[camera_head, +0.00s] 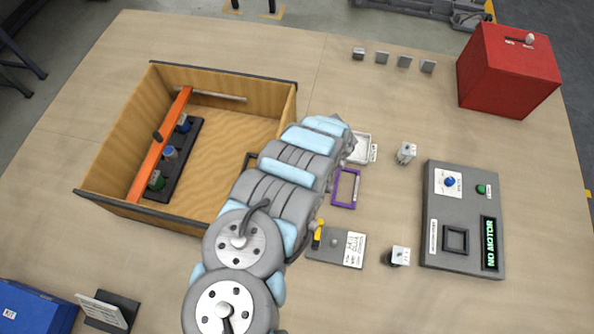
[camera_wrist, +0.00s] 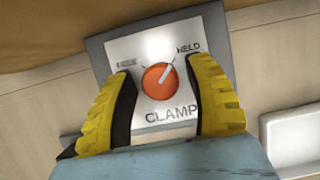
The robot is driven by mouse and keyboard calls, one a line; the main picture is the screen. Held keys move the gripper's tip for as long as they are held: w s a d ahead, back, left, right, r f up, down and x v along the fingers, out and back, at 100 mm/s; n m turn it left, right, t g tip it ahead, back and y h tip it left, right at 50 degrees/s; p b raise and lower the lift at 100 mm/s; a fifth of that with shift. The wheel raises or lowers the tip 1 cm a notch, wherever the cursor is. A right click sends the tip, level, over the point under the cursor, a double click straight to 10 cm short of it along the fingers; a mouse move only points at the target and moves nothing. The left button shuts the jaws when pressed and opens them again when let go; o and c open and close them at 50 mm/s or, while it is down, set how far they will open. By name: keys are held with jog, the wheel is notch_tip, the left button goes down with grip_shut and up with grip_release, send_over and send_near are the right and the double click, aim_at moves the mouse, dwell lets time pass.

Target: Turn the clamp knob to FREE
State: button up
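The clamp knob (camera_wrist: 159,82) is a round orange knob with a pale pointer line. It sits on a white plate (camera_wrist: 126,53) marked FREE at upper left, HELD at upper right and CLAMP below. The pointer is turned up and right, toward HELD. My gripper (camera_wrist: 162,72) is open in the wrist view, with one yellow and black finger on each side of the knob. I see gaps between the fingers and the knob. In the head view my arm covers the gripper and I cannot make out the knob.
In the head view a wooden box (camera_head: 128,207) with an orange bar (camera_head: 160,145) stands left of my arm. A purple frame (camera_head: 346,188), a grey plate with a yellow piece (camera_head: 337,249) and a dark panel reading NO MOTOR (camera_head: 463,218) lie right. A red box (camera_head: 508,72) stands far right.

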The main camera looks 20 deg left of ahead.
grip_shut()
jog(key=shift+f+n, duration=0.1)
jog(key=shift+n, duration=0.2)
jog(key=n+g+b, duration=0.1)
jog(key=n+b, duration=0.1)
jog(key=shift+w+d+f+n+h, duration=0.1)
jog(key=shift+n+h, duration=0.2)
jog(key=shift+n, duration=0.1)
jog(key=n+g+b, duration=0.1)
jog(key=n, duration=0.1)
jog(key=n+h+b, duration=0.1)
jog(key=n+b, duration=0.1)
jog(key=n, duration=0.1)
jog(key=shift+g, duration=0.4)
jog(key=n+h+b, duration=0.1)
jog(key=n, duration=0.2)
jog(key=n+h+b, duration=0.1)
jog(key=n+b, duration=0.1)
jog(key=shift+n+g, duration=0.4)
jog(key=shift+n+h+b, duration=0.9)
jog(key=shift+n, duration=1)
jog(key=shift+r, duration=0.2)
